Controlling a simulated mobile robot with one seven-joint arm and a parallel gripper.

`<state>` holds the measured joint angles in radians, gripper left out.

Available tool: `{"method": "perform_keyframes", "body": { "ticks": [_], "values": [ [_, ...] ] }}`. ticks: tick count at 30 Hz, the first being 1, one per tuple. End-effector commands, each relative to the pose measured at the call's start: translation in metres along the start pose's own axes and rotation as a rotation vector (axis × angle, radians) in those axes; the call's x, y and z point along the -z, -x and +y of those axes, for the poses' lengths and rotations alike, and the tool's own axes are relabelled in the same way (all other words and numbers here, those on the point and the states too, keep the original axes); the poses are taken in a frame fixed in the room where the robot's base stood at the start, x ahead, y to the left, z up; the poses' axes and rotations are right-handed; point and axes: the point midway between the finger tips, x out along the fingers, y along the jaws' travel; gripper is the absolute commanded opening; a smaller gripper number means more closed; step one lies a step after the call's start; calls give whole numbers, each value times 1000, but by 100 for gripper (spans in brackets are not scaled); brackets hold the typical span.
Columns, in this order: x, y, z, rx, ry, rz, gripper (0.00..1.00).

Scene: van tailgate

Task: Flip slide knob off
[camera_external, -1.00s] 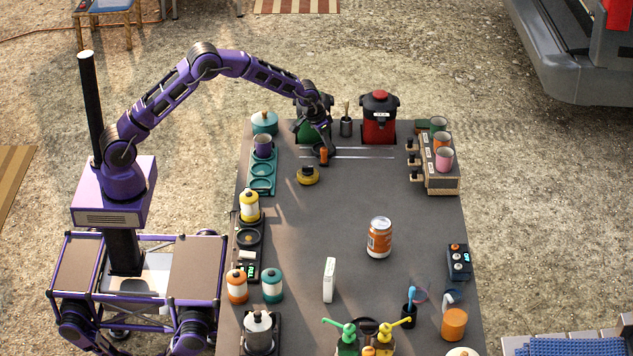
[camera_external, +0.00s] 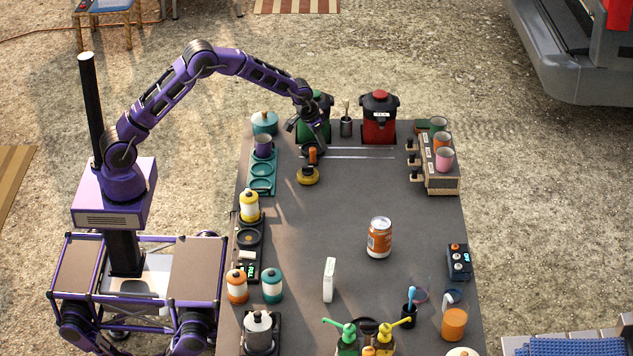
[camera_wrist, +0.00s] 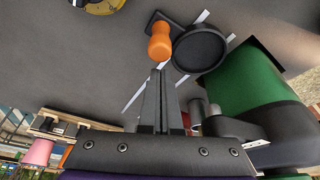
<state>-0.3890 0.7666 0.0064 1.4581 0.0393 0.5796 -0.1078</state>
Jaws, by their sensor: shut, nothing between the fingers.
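The orange slide knob (camera_external: 312,156) stands upright on a dark carriage at the left end of two pale rails (camera_external: 358,152) on the table. In the wrist view the knob (camera_wrist: 159,42) sits beside a round dark dish (camera_wrist: 199,49) in front of the green canister (camera_wrist: 245,82). My gripper (camera_wrist: 160,74) is shut and empty, its fingertips right by the knob's side; I cannot tell whether they touch. In the external view my gripper (camera_external: 316,147) is low over the rails, partly hiding the dish and the green canister (camera_external: 314,122).
A yellow round object (camera_external: 307,175) lies just in front of the knob. A teal rack (camera_external: 262,176) with a purple cup is to the left. A red canister (camera_external: 379,118) and a dark utensil cup (camera_external: 346,126) stand behind the rails. The table middle is clear around the can (camera_external: 379,238).

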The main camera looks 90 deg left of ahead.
Motion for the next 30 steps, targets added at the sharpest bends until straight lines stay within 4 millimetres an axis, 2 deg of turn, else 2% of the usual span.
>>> {"method": "perform_keyframes", "body": {
  "ticks": [5, 6, 12, 19, 24, 30],
  "values": [
    [24, -4, 0, -1, 0, 7, 0],
    [23, 9, 0, -1, 0, 10, 0],
    [22, 50, 0, -1, -1, 9, 0],
    [22, 86, 0, 0, -1, 9, 0],
    [21, 95, 0, 0, -1, 7, 0],
    [21, 96, 0, -1, -1, 7, 0]
  ]
}}
